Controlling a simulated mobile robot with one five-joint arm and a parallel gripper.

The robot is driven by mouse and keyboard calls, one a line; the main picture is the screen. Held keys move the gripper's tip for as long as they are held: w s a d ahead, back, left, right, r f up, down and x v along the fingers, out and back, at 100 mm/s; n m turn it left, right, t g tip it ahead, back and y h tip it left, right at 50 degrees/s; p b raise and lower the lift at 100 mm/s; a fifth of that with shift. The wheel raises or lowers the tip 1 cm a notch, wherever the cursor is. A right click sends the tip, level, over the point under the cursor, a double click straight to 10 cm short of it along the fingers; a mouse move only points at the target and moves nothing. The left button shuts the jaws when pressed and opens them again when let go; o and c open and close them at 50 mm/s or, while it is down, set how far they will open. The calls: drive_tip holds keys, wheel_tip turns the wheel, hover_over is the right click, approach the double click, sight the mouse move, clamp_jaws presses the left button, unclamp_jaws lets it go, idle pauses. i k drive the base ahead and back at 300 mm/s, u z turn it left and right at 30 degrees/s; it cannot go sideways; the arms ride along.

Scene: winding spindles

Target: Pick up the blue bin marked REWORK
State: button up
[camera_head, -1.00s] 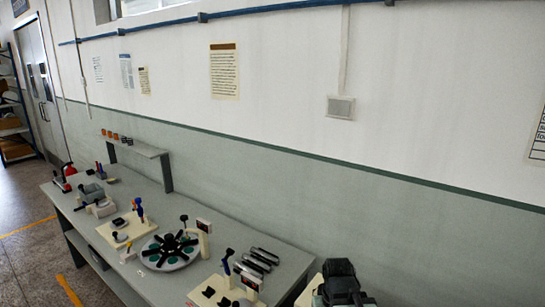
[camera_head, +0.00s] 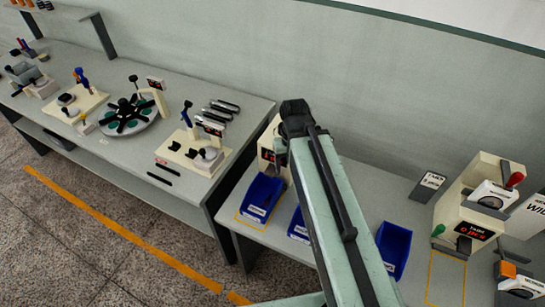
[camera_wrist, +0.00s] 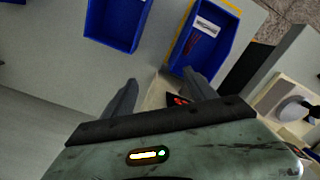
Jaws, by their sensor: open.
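Three blue bins stand on the right-hand bench in the head view: a left bin (camera_head: 262,192), a middle bin (camera_head: 298,226) partly behind my arm, and a right bin (camera_head: 394,246). Their white labels are too small to read, so I cannot tell which is REWORK. The wrist view shows one bin (camera_wrist: 115,22) at the upper left and another bin (camera_wrist: 222,46) with a pale label and dark reddish contents, on a yellow outline. My gripper (camera_wrist: 160,96) is open and empty, its two fingers apart and short of both bins. Its fingers are not clear in the head view.
A cream device with a red display (camera_head: 476,230) stands right of the bins. Another cream device (camera_head: 268,150) stands behind the left bin. A second bench (camera_head: 130,75) with fixtures and a round turntable (camera_head: 128,114) is to the left, with a gap between the benches.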

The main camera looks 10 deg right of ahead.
sight(260, 200)
drive_tip(key=u, duration=0.85)
drive_tip(key=k, duration=1.35)
drive_tip(key=z, duration=0.6)
drive_tip(key=i, duration=1)
drive_tip(key=u, duration=0.05)
